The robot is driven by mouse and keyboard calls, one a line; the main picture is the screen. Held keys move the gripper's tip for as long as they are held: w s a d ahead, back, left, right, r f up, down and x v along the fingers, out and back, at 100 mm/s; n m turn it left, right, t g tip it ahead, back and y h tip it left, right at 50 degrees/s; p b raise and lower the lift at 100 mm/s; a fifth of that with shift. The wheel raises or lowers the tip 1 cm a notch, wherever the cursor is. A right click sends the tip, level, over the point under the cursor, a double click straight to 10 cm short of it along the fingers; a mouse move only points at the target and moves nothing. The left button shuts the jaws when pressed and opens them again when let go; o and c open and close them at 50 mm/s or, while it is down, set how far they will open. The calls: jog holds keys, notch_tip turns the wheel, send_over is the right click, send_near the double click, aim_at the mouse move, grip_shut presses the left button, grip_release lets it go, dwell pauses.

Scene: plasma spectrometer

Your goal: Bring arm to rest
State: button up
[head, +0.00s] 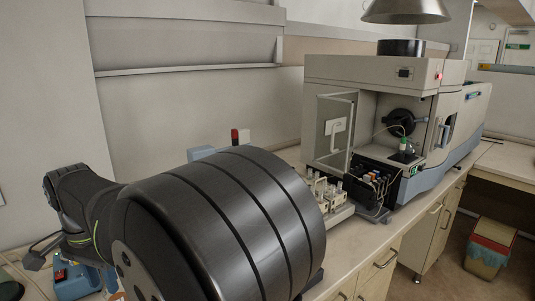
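My arm fills the left foreground, with a large dark ribbed link and a smaller wrist part bent at the far left. A dark piece that looks like part of my gripper (36,261) shows at the lower left, above the bench. Its fingers are not clear, so I cannot tell if it is open or shut, or whether it holds anything. The spectrometer (378,75) stands on the bench at the right, with its front compartment exposed and its clear door (335,130) swung open to the left.
A blue device with a red switch (74,279) sits at the lower left, near my wrist. A metal hood (406,11) hangs above. A bin (490,249) stands on the floor at right.

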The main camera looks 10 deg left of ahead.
jog(key=shift+a+r+n, duration=0.1)
jog(key=shift+a+n, duration=0.05)
jog(key=shift+n, duration=3.85)
jog(key=shift+a+r+n, duration=0.1)
jog(key=shift+n, duration=3.9)
